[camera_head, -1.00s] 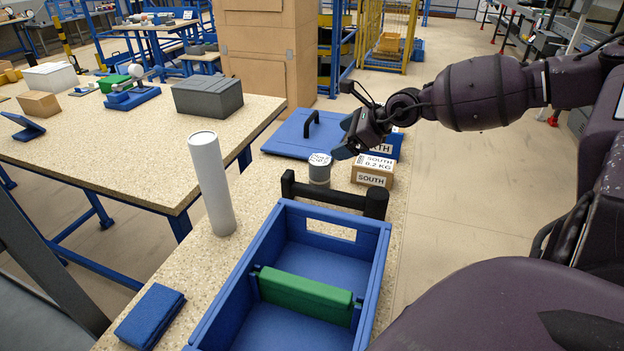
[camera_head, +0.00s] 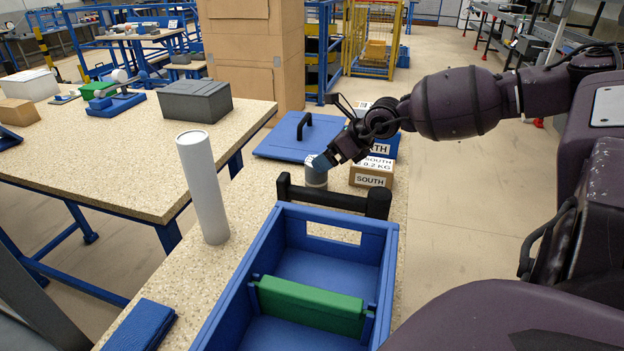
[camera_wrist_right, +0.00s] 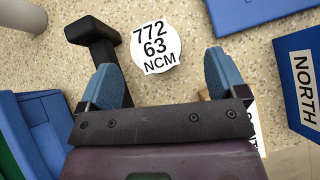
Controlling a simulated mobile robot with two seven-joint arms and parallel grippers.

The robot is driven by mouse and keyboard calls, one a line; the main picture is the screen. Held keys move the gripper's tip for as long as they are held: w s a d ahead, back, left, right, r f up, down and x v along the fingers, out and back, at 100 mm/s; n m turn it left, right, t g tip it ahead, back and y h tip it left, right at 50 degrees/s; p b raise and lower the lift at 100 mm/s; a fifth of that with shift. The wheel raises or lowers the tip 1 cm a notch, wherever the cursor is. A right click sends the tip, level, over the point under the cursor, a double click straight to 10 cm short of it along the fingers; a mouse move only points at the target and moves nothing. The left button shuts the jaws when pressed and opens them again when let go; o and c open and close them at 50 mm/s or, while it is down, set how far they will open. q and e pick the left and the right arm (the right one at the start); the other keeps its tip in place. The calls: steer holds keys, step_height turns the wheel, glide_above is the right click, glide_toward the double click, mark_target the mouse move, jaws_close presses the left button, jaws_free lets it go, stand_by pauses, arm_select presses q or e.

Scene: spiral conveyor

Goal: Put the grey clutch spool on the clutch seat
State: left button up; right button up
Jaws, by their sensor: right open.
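The grey clutch spool (camera_head: 316,180) is a short upright cylinder on the speckled bench, behind the black handle of a blue crate. In the right wrist view its white round top (camera_wrist_right: 156,48) reads "772 63 NCM". My right gripper (camera_head: 325,162) is at the spool's top and partly covers it. In the right wrist view the open blue fingertips (camera_wrist_right: 166,78) stand apart, with the spool's top between and slightly beyond them; no grip shows. I cannot identify the clutch seat for certain. My left gripper is not in view.
The blue crate (camera_head: 236,278) with a green divider (camera_head: 310,305) fills the bench front. A white tube (camera_head: 203,188) stands left of it. A cardboard box marked SOUTH (camera_head: 371,180) is right of the spool; a blue lid (camera_head: 285,142) lies behind.

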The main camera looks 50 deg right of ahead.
mark_target(316, 176)
steer(key=b+x, duration=0.1)
steer(key=x, duration=0.1)
steer(key=b+x, duration=0.2)
steer(key=x, duration=0.1)
steer(key=shift+s+a+f, duration=0.1)
steer(key=shift+s+a, duration=0.1)
steer(key=shift+a, duration=0.05)
steer(key=shift+w, duration=0.15)
steer(key=c, duration=1)
steer(key=shift+c, duration=1.4)
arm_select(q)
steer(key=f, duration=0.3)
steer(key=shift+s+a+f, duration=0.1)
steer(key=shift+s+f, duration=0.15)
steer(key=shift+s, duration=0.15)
arm_select(e)
steer(key=shift+r, duration=0.25)
